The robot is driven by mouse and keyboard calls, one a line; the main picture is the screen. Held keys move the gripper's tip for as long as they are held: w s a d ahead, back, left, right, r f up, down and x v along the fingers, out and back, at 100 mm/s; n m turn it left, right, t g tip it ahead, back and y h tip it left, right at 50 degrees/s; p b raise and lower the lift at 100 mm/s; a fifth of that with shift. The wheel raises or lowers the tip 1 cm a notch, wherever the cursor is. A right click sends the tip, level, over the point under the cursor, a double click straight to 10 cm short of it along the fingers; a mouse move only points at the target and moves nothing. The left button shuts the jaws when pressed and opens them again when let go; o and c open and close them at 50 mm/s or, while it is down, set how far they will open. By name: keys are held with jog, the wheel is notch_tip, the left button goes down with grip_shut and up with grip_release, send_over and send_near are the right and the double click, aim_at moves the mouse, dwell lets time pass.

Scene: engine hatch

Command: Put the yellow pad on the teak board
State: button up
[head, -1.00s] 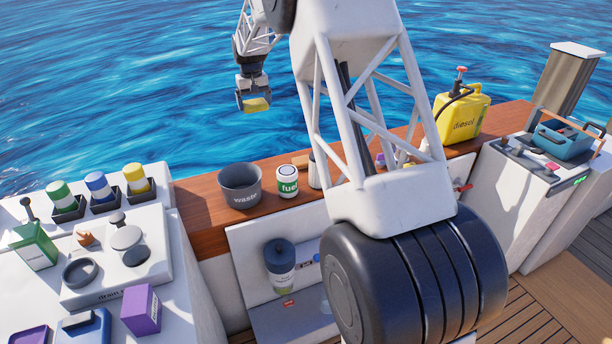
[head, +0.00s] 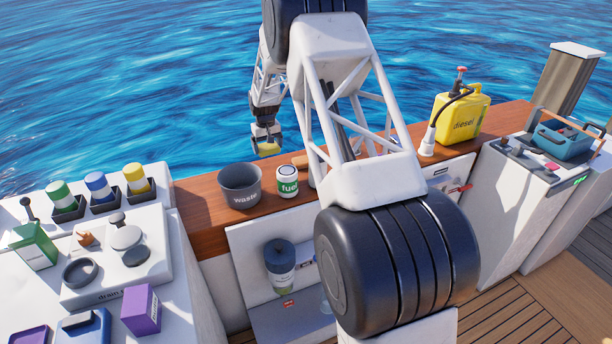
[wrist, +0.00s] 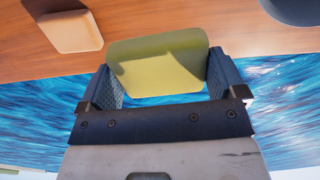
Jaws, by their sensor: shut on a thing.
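The yellow pad (head: 269,150) is in my gripper (head: 266,138), held over or just beyond the back edge of the wooden ledge in the head view. In the wrist view, the flat, rounded yellow pad (wrist: 158,66) sits between the two blue-grey fingers of my gripper (wrist: 163,82), which are shut on it. A reddish-brown wooden surface (wrist: 190,18), possibly the teak board, lies beyond the pad. In the head view it is the long ledge (head: 196,208). A small tan block (wrist: 70,31) lies on it; part of it shows beside my arm (head: 299,160).
A yellow diesel can (head: 462,116) stands farther right. My arm hides part of the ledge. Water lies behind it.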

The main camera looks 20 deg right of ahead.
jog(key=shift+f, duration=0.15)
send_over(270, 173)
jog(key=shift+f, duration=3.05)
jog(key=shift+f, duration=1.9)
jog(key=shift+f, duration=0.15)
jog(key=o, duration=0.6)
notch_tip(270, 173, up, 12)
jog(key=shift+r, duration=0.2)
